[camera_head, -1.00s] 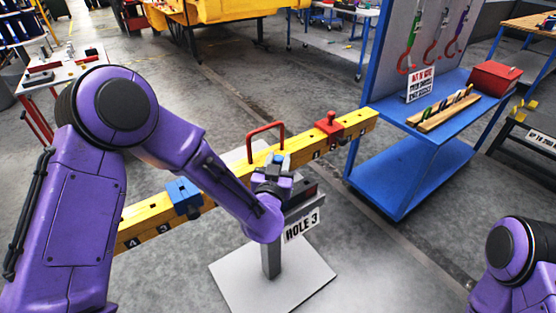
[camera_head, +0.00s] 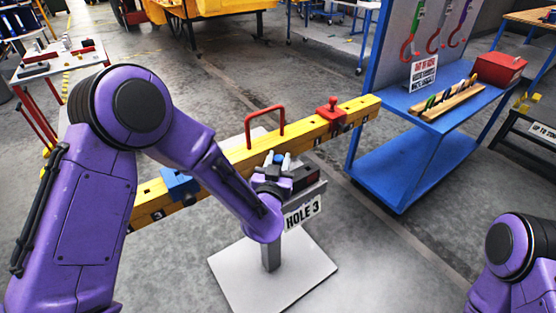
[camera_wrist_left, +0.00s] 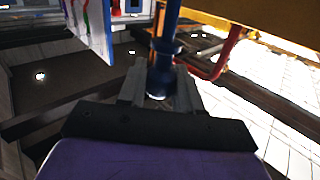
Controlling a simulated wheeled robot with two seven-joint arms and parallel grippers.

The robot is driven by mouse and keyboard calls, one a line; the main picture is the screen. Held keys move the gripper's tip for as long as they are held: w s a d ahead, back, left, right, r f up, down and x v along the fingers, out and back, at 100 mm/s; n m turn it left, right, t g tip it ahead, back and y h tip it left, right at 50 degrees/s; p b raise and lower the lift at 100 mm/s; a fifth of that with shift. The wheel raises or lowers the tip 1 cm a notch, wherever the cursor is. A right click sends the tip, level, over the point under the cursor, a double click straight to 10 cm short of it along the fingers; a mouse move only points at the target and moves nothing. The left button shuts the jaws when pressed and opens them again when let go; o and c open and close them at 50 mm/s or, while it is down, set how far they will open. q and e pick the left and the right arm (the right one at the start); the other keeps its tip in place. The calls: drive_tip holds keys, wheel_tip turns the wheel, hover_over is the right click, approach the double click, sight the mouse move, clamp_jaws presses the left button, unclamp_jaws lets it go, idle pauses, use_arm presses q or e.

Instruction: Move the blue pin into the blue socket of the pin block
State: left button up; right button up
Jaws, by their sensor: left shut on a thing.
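My left gripper (camera_head: 276,166) is shut on the blue pin (camera_head: 278,159), in front of a long yellow beam and above a grey stand. In the left wrist view the blue pin (camera_wrist_left: 165,55) stands lengthwise between the two grey fingers (camera_wrist_left: 161,88), with a wider collar near the fingers. A dark block with some red (camera_head: 304,179) sits on the stand beside the gripper, partly hidden. I cannot tell whether it is the pin block, and no blue socket can be made out. Of my right arm only a purple part shows; its gripper is out of view.
The stand has a "HOLE 3" sign (camera_head: 303,213). A blue cart (camera_head: 400,101) at right holds a wooden rack (camera_head: 453,102) and a red box (camera_head: 500,69).

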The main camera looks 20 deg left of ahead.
use_arm(q)
drive_tip(key=shift+f+b, duration=1.5)
drive_tip(key=shift+f, duration=0.6)
drive_tip(key=o, duration=1.2)
drive_tip(key=s, duration=0.3)
drive_tip(key=s+d+b, duration=0.1)
drive_tip(key=s, duration=0.3)
drive_tip(key=s+b, duration=0.1)
drive_tip(key=s, duration=0.2)
drive_tip(key=shift+s+d, duration=0.15)
drive_tip(key=shift+s, duration=0.05)
